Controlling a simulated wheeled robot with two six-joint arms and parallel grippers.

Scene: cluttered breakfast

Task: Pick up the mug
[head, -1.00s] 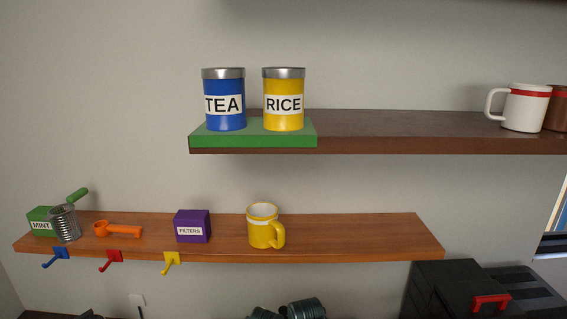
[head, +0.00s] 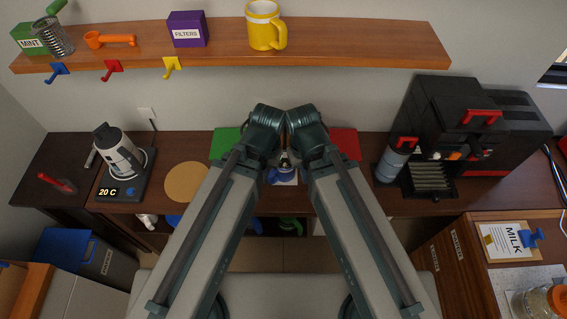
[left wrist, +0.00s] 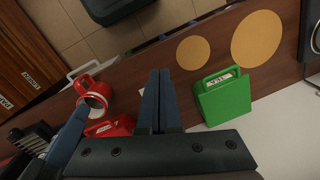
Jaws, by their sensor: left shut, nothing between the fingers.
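A yellow mug (head: 265,28) with a white band stands upright on the wooden wall shelf, its handle to the right. A red mug-like thing with a white band (left wrist: 82,88) shows in the left wrist view. My left gripper (left wrist: 160,75) has its two blue-grey fingers together with nothing between them, over the counter. In the head view my arms fold up in the middle, well below the yellow mug, and hide both grippers' fingers. A similar blue bar at the left of the left wrist view looks like my right gripper (left wrist: 68,140); its opening cannot be told.
A purple filters box (head: 187,30) stands left of the yellow mug; hooks hang below the shelf (head: 365,46). On the counter are a green case (left wrist: 224,98), a red case (left wrist: 112,126), a kettle (head: 120,152) and a black coffee machine (head: 450,120). Other mugs show beneath the counter.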

